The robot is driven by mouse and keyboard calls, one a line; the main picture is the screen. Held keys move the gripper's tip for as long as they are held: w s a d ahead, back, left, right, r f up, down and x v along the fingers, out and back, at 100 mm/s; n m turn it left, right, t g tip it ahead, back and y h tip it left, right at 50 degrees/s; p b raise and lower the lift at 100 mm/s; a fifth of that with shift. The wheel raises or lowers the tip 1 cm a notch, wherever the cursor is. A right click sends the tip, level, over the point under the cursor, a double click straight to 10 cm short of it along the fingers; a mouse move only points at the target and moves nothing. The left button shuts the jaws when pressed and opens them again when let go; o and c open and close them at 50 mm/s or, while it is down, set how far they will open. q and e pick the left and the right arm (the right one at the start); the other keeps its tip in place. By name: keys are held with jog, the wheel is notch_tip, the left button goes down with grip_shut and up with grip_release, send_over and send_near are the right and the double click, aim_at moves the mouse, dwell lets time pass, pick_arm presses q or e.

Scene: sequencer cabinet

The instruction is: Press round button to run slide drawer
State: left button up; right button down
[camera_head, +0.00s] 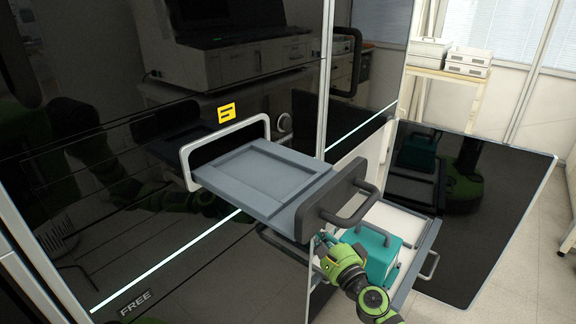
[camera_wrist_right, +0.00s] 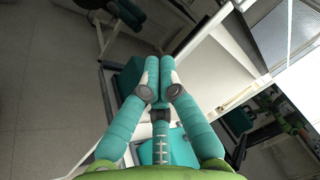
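The slide drawer (camera_head: 262,178) is a grey tray with a dark front handle, standing pulled out through a white-framed opening in the glossy black cabinet (camera_head: 130,225). A small pale round shape (camera_head: 285,123) shows on the black front right of that opening. I cannot tell whether it is the round button or a reflection. My green right arm (camera_head: 347,272) is below the tray's handle, and its fingertips are hard to make out in the head view. In the right wrist view, my right gripper (camera_wrist_right: 160,66) has its teal fingers together with nothing visible between them. My left gripper is not in view.
A teal box (camera_head: 370,252) sits in an open lower drawer (camera_head: 420,222), close beside my right arm. A dark door panel (camera_head: 500,200) stands open at the right. A yellow label (camera_head: 226,112) is above the opening. Floor is free at the lower right.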

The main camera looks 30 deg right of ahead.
jog(key=s+r+m+t+b, duration=0.25)
jog(key=r+m+t, duration=0.3)
jog(key=r, duration=1.25)
jog(key=m+t+y, duration=0.2)
jog(key=m+y, duration=0.1)
send_near(286, 123)
jog(key=s+d+r, duration=0.4)
jog(key=s+r, duration=0.1)
jog(key=r, duration=0.1)
jog(key=shift+w+d+f, duration=0.1)
jog(key=shift+w+d, duration=0.05)
jog(key=shift+w, duration=0.05)
jog(key=shift+w+h, duration=0.1)
jog(key=shift+h, duration=0.2)
jog(key=w+a, duration=0.3)
jog(key=w, duration=0.5)
jog(key=shift+a, duration=0.2)
jog(key=shift+w, duration=0.1)
jog(key=shift+w+a, duration=0.2)
jog(key=shift+w, duration=0.1)
